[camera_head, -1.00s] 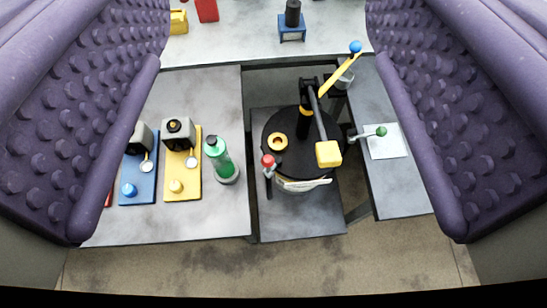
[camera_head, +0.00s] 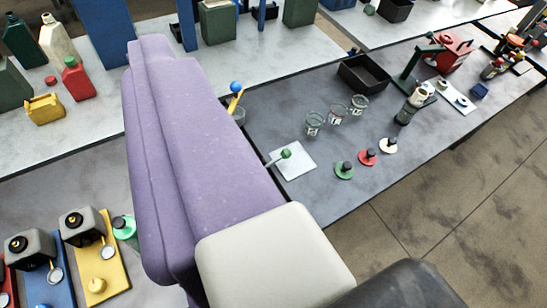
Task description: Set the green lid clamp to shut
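A short lever with a green knob (camera_head: 285,154) stands on a white plate (camera_head: 293,161) on the grey bench, just right of the purple part of my arm. A small green lid-like disc with a black knob (camera_head: 344,168) lies farther right. I cannot tell for sure which green part is the lid clamp, or whether it is open or shut.
Red (camera_head: 367,157) and white (camera_head: 388,145) discs lie beside the green one. Glass beakers (camera_head: 336,113) and a black tray (camera_head: 366,78) stand behind. Yellow (camera_head: 102,260) and blue boards with grey boxes lie at lower left. Open floor (camera_head: 430,210) is at right.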

